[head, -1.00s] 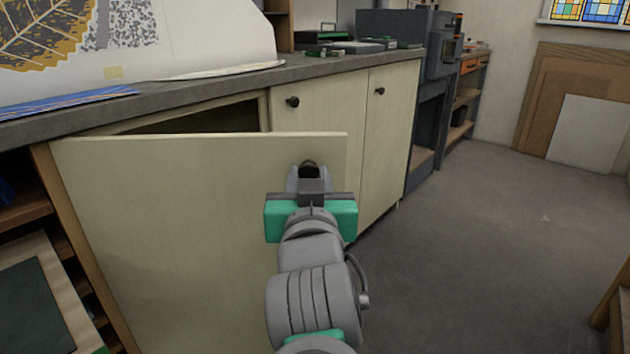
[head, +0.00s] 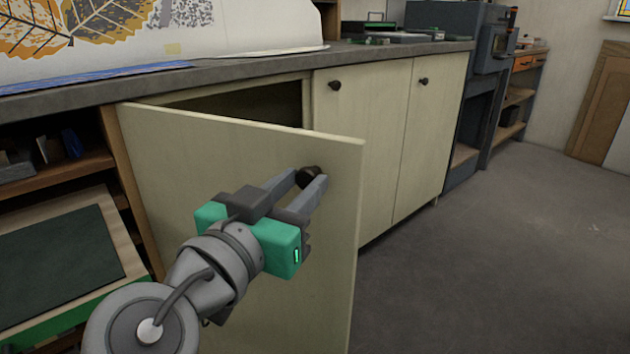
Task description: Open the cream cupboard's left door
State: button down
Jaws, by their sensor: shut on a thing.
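The cream cupboard (head: 362,140) stands under a grey worktop. Its left door (head: 210,150) is swung partly open toward me, hinged at its left edge. A dark gap (head: 250,108) shows behind the door's top edge. My gripper (head: 311,180) is shut on the door's dark round knob (head: 309,175), near the door's upper right corner. The fingers lie on either side of the knob. The lower part of the door is partly hidden by my arm. The cupboard's other two doors are closed, each with a dark knob.
Open wooden shelves (head: 85,170) with a dark green board (head: 55,260) stand left of the door. A dark grey machine (head: 478,50) stands beyond the cupboard. The grey floor (head: 480,270) on the right is clear.

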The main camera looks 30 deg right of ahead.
jog(key=shift+f, duration=0.1)
jog(key=c, duration=1.1)
grip_release()
jog(key=shift+o, duration=0.2)
